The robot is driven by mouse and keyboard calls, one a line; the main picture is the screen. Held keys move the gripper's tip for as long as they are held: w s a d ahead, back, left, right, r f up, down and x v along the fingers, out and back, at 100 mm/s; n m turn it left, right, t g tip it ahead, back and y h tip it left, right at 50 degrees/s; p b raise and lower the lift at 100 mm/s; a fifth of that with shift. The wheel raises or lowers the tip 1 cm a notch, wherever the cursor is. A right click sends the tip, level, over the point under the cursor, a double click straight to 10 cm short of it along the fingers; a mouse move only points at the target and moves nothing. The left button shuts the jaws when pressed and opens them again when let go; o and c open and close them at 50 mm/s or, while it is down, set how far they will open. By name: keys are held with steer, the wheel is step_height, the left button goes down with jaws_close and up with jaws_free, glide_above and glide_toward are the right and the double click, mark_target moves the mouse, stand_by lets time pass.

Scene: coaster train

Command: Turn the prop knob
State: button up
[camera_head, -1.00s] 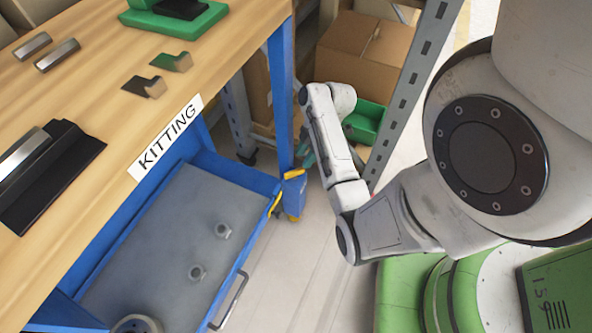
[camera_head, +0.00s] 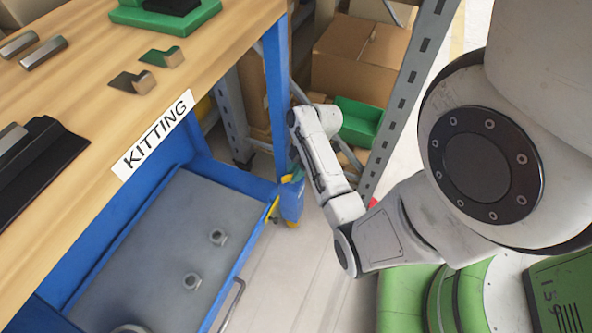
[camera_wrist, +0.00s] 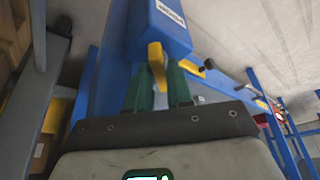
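A yellow knob (camera_wrist: 157,60) sticks out of a blue block (camera_wrist: 160,28) with a white label in the wrist view. I take it to be the prop knob. My gripper (camera_wrist: 158,75) has its two green fingers on either side of the knob, with the knob between their tips. Whether both fingers press on it is too small to tell. In the head view the blue block (camera_head: 291,203) is at the cart's right corner, and yellow (camera_head: 291,178) shows at its top. My fingers there are mostly hidden by my arm.
The wooden table (camera_head: 60,215) with brackets lies at left. The blue cart's grey tray (camera_head: 150,255) holds nuts. A metal rack post (camera_head: 405,105), cardboard boxes (camera_head: 360,60) and a green bin (camera_head: 358,120) stand behind my arm. Pale floor (camera_head: 290,285) is clear below.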

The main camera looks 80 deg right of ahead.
jaws_close()
steer(key=shift+a+r+p, duration=0.1)
steer(key=shift+p, duration=0.3)
